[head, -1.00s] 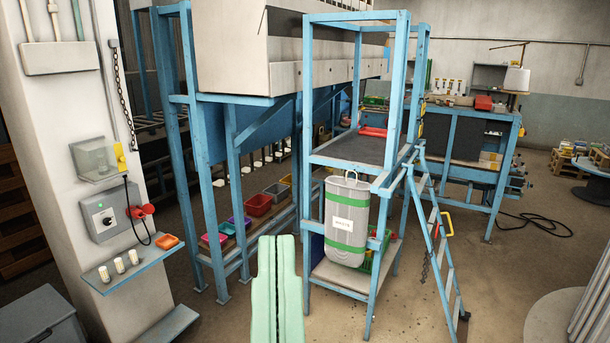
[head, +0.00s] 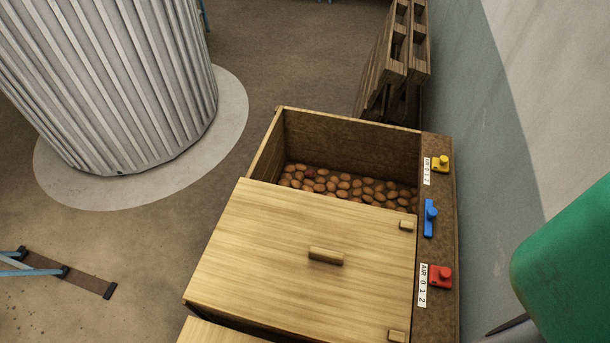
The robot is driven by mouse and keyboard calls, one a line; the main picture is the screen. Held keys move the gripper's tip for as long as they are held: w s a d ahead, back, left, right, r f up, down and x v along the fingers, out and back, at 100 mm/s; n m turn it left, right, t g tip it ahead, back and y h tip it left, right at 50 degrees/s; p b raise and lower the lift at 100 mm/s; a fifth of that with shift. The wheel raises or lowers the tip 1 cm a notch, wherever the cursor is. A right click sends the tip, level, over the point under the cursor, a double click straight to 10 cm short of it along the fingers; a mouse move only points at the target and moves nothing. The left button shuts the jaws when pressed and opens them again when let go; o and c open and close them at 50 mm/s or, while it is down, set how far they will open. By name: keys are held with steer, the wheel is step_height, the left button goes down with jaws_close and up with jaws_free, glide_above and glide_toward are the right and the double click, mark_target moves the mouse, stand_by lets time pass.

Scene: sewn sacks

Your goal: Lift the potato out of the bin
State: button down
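The bin (head: 350,138) is a wooden box in the middle of the head view, beside the wall. Many brown potatoes (head: 345,185) lie in its open far part, well below the rim. I cannot tell one potato from the others as the one meant. A pale wooden lid (head: 270,235) with a small bar handle (head: 326,256) covers the near part of the bin and hides what is under it. My gripper is not in view.
A dark side strip carries yellow (head: 441,164), blue (head: 430,217) and red (head: 440,277) knobs. A wooden pallet (head: 394,65) leans behind the bin. A ribbed grey cylinder (head: 105,85) stands left. A green shape (head: 575,265) fills the lower right. Floor between cylinder and bin is clear.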

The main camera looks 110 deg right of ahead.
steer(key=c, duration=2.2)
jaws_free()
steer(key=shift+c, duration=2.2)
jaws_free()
